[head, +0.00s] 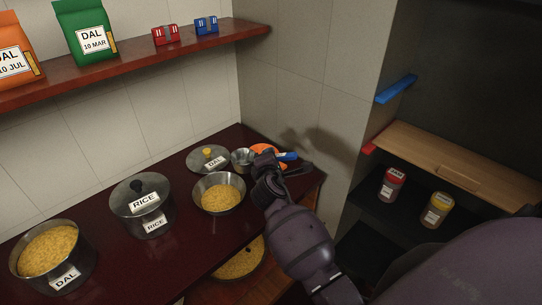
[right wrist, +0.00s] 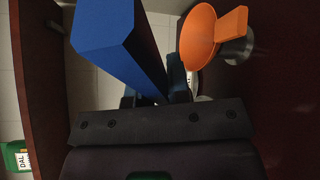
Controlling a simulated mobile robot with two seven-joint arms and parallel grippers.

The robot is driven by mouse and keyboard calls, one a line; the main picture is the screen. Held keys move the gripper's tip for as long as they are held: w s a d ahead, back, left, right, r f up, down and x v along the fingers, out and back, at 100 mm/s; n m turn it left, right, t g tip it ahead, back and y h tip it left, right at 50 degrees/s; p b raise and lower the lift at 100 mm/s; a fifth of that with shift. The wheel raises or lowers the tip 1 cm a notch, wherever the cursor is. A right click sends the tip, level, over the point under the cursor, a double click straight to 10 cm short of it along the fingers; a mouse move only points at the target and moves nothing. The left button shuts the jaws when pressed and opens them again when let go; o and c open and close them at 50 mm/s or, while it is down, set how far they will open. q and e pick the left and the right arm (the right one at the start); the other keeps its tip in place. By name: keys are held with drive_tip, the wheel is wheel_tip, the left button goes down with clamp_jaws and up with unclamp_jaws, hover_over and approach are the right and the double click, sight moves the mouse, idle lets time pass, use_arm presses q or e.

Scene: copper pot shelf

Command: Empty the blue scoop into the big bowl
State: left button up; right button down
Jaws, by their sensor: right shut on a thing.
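The blue scoop shows as a blue handle (head: 288,156) at my right gripper (head: 268,172) in the head view. In the right wrist view its blue handle (right wrist: 118,45) stands large between the fingers, and the gripper is shut on it. The scoop's cup and contents cannot be made out. A metal bowl (head: 208,207) of yellow grains stands on the counter just left of the gripper. A wider round vessel (head: 217,275) of yellow grains sits lower, below the counter's front edge. I cannot tell which is the big bowl. My left gripper is not in view.
An orange scoop (right wrist: 198,38) and a small metal cup (head: 243,158) are close by the gripper. A lidded DAL pot (head: 208,162), a lidded RICE pot (head: 145,212) and an open DAL pot (head: 66,280) line the counter. A wooden shelf (head: 225,38) hangs above.

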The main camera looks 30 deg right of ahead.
drive_tip(key=shift+r, duration=0.1)
drive_tip(key=shift+r, duration=2.95)
